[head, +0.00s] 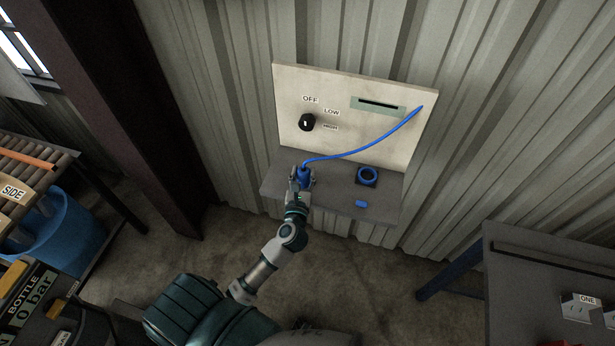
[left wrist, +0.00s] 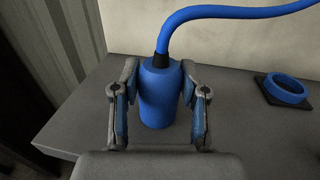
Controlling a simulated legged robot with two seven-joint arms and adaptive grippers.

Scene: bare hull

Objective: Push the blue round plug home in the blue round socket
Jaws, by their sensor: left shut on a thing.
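The blue round plug (head: 304,174) is at the left part of a grey shelf. In the left wrist view the plug (left wrist: 158,95) looks upright, with its blue cable (left wrist: 215,12) leaving the top. My left gripper (head: 301,184) is shut on the plug, with one finger on each side of it. I cannot tell whether the plug's bottom touches the shelf. The blue round socket (head: 367,176) is a ring on a dark square base, to the right of the plug and apart from it. It also shows in the left wrist view (left wrist: 288,88). My right gripper is not in view.
The shelf (head: 335,198) also carries a small blue piece (head: 361,204) in front of the socket. A pale panel (head: 345,110) with a black knob (head: 307,122) and a slot stands behind; the cable runs to its right side. Tables stand at far left and right.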

